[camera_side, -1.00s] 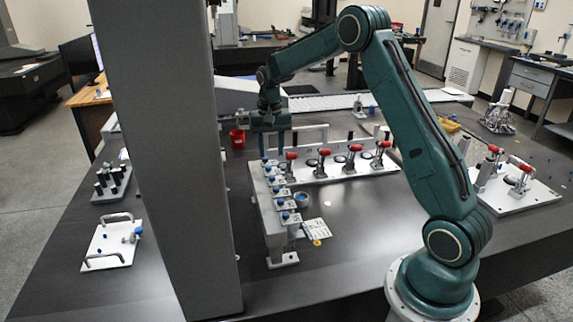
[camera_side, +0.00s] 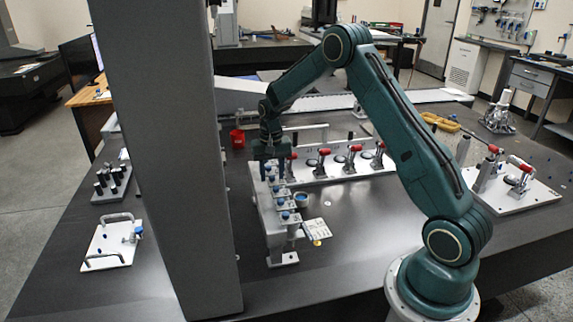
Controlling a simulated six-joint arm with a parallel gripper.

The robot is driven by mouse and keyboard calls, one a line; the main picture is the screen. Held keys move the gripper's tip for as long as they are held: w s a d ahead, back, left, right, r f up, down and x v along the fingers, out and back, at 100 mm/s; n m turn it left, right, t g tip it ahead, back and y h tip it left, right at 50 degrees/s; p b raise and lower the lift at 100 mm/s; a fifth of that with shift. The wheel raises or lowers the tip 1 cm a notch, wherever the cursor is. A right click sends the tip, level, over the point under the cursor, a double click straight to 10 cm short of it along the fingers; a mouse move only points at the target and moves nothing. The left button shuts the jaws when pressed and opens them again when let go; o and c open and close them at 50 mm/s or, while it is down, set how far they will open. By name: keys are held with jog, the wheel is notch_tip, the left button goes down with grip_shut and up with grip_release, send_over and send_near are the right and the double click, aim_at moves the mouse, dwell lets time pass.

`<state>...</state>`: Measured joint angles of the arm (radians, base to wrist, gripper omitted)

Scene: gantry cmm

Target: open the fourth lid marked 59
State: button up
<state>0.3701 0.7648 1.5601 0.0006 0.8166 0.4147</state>
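A narrow grey rack (camera_side: 268,217) stands on the dark table, carrying a row of small lids with blue knobs. Near-end lids show a blue knob (camera_side: 285,216) and another blue knob (camera_side: 280,201) behind it. The number markings, including 59, are too small to read. My gripper (camera_side: 272,174) points down over the far end of this row. Its two fingers look apart, low around or beside the far knobs. Whether they touch a knob or lid cannot be told, as the fingers partly hide that end.
A white plate with red-handled toggle clamps (camera_side: 345,168) runs right from the rack's far end. A blue-topped round cup (camera_side: 301,199) and a white tag (camera_side: 315,229) lie just right of the rack. A grey column (camera_side: 170,150) stands at left. The table's front middle is clear.

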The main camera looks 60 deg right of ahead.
aim_at(258, 186)
grip_shut()
jog(key=shift+w+a, duration=1.5)
jog(key=shift+w, duration=0.1)
grip_release()
jog(key=shift+r, duration=0.1)
notch_tip(258, 186, up, 14)
